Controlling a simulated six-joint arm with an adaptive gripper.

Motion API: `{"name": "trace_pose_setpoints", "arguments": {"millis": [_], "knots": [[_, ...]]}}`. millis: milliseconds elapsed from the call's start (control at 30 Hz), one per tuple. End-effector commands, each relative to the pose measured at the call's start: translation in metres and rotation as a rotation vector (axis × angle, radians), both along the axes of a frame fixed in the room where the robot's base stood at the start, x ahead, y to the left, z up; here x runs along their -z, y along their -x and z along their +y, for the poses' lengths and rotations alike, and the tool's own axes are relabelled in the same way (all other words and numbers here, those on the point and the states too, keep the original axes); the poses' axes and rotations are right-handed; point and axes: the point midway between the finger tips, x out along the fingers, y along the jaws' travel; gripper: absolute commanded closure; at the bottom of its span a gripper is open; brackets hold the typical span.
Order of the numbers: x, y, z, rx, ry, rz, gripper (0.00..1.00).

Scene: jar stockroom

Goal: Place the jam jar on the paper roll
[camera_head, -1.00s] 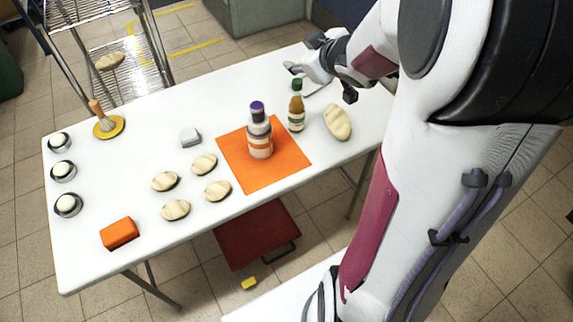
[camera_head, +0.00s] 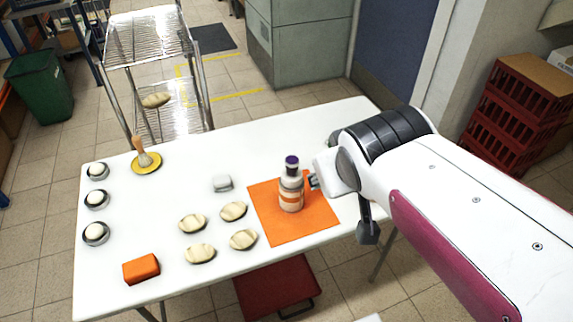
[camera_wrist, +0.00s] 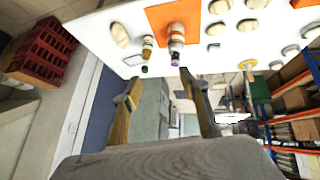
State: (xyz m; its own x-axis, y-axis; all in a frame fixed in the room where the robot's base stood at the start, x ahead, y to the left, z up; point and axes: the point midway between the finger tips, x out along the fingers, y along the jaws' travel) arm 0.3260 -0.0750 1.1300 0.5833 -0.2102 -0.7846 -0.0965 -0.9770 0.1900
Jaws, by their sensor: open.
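The jam jar (camera_head: 291,168), with a purple lid, stands upright on a wider pale cylinder with orange bands, which looks like the paper roll (camera_head: 291,194). The roll stands on an orange mat (camera_head: 316,221) on the white table. In the wrist view the jar (camera_wrist: 175,49) and roll (camera_wrist: 176,29) show beyond the fingertips. My gripper (camera_head: 313,181) is just right of the stack, about level with the jar's base. Its two fingers (camera_wrist: 160,80) are spread with nothing between them. I cannot tell whether a fingertip touches the stack.
In the wrist view a green-capped bottle (camera_wrist: 147,47) and a pale loaf (camera_wrist: 120,35) stand near the stack; my arm hides them in the head view. Several rolls (camera_head: 233,211), a grey block (camera_head: 222,183) and an orange block (camera_head: 141,269) lie left. The table's back middle is clear.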

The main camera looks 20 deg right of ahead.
Motion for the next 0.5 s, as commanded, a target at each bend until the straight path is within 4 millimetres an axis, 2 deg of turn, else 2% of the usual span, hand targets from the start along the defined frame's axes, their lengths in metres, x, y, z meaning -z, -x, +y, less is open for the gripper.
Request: {"name": "trace_pose_setpoints", "arguments": {"millis": [100,233,400,500], "knots": [[0.005,0.031,0.029,-0.023,-0.073,0.048,0.56],[0.011,0.058,0.054,-0.053,-0.14,0.097,0.56],[0.015,0.079,0.072,-0.079,-0.191,0.136,0.56],[0.016,0.083,0.075,-0.085,-0.198,0.144,0.56]]}}
